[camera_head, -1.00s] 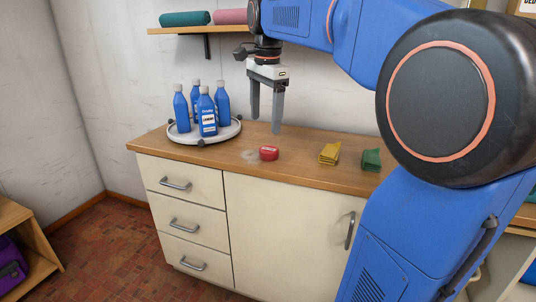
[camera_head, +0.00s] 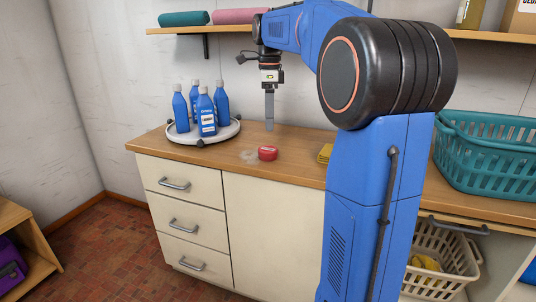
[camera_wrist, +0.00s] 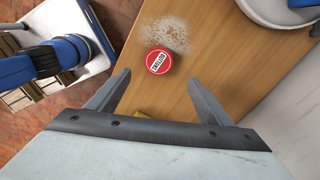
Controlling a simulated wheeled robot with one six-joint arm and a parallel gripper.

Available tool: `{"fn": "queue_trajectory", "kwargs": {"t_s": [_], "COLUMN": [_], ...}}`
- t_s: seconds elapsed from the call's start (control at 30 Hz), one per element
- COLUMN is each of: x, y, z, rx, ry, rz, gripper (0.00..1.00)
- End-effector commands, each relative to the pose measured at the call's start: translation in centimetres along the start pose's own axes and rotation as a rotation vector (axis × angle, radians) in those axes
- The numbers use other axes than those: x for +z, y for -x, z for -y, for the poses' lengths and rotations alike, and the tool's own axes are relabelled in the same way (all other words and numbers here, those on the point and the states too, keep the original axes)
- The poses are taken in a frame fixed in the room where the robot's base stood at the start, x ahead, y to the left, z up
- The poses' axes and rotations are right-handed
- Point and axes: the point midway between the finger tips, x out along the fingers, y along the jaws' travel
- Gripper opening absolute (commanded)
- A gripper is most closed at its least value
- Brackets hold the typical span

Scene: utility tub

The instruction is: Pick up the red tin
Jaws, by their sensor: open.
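The red tin (camera_head: 267,153) is small and round and sits on the wooden counter, right of the tray of blue bottles. In the wrist view its red lid with a white label (camera_wrist: 158,61) lies beyond the fingertips, a little above the gap between them. My gripper (camera_head: 269,128) hangs pointing down above the counter, behind the tin in the head view. It also shows in the wrist view (camera_wrist: 157,85), with its two fingers spread apart and nothing between them.
A pale, crumbly patch (camera_head: 249,156) lies beside the tin. A round white tray (camera_head: 226,131) holds several blue bottles (camera_head: 207,112). A yellow object (camera_head: 325,153) is partly hidden by my arm. A teal basket (camera_head: 488,150) stands at right. A shelf (camera_head: 225,30) runs above.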

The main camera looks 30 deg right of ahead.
Motion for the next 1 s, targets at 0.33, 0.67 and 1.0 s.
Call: {"fn": "queue_trajectory", "kwargs": {"t_s": [0.33, 0.67, 1.0], "x": [0.0, 0.1, 0.2], "y": [-4.6, -7.6, -10.1], "z": [-0.1, -0.4, -0.4], "rx": [0.001, 0.002, -0.001], "ry": [0.001, 0.001, 0.001], "rz": [0.000, 0.000, 0.000], "gripper": [0.74, 0.74, 0.74]}}
